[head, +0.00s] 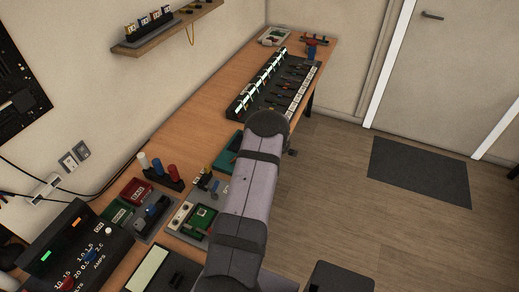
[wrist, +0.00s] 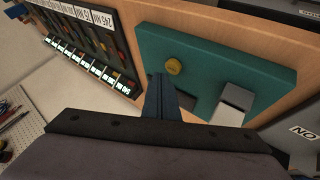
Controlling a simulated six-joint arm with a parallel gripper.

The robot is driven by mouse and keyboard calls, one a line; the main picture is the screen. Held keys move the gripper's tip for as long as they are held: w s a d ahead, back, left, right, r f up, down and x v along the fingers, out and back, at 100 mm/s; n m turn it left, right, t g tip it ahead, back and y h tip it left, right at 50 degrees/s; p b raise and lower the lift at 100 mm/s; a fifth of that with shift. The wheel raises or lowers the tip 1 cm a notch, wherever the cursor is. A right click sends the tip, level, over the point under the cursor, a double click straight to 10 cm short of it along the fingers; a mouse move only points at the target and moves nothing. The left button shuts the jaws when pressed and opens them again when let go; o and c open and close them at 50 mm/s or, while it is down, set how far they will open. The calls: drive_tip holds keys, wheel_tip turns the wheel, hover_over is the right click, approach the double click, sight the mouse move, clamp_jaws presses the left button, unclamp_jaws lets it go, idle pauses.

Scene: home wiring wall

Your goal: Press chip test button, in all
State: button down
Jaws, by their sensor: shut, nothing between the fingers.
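A teal block (wrist: 215,55) with a round yellow button (wrist: 174,66) and a grey slanted piece (wrist: 234,104) fills the middle of the wrist view. No label shows on it, so I cannot tell for sure that this is the chip test button. In the head view the teal block (head: 229,150) is partly hidden behind my arm. My gripper (wrist: 163,84) is shut and empty, its dark blue fingers just below the yellow button in the wrist picture. I cannot tell whether they touch the block. The head view hides the fingers behind my arm.
A black rack (head: 270,85) with a row of labelled slots stands further along the wooden bench (head: 185,110). Nearer are a green chip board (head: 201,217), coloured cylinders (head: 158,166), a red box (head: 135,190) and a black panel (head: 75,245). Open floor lies to the right.

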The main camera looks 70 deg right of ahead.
drive_tip(key=shift+f, duration=0.4)
drive_tip(key=shift+f+b, duration=0.45)
drive_tip(key=shift+b, duration=0.1)
idle(0.6)
drive_tip(key=shift+r, duration=0.1)
idle(0.3)
drive_tip(key=shift+r+p, duration=0.8)
drive_tip(key=shift+p, duration=0.1)
drive_tip(key=shift+r, duration=0.1)
wheel_tip(320, 180, up, 5)
drive_tip(key=p, duration=0.4)
drive_tip(key=shift+p, duration=0.35)
drive_tip(key=shift+s+f, duration=0.1)
drive_tip(key=shift+f, duration=0.1)
